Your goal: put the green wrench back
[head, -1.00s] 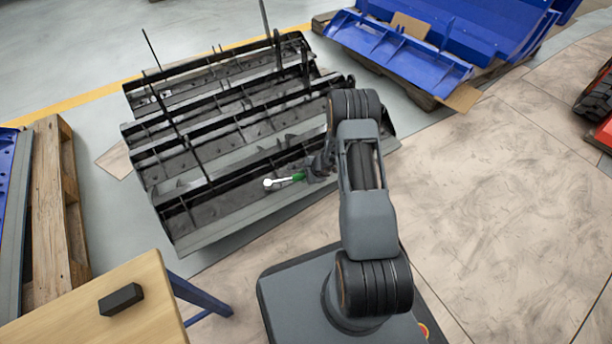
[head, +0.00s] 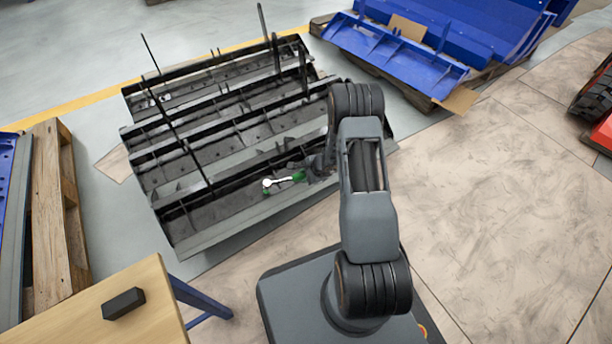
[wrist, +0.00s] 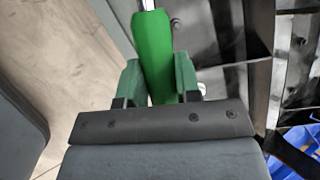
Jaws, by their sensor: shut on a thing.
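The green wrench has a green handle and a pale metal head. In the head view its handle (head: 298,177) points toward my gripper (head: 308,174), and the metal head lies to the left, over the nearest trough of the dark metal rack (head: 228,224). A small green patch (head: 265,193) shows just below the head; I cannot tell what it is. In the wrist view the green handle (wrist: 152,50) stands between the two green fingers of my gripper (wrist: 158,78), which is shut on it. The metal shaft runs out of the top of that view.
A wooden table (head: 135,310) with a black block (head: 123,303) stands at the lower left. A wooden pallet (head: 55,215) is at the left, and blue metal parts (head: 395,55) lie on a pallet at the upper right. The floor (head: 500,200) to the right is clear.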

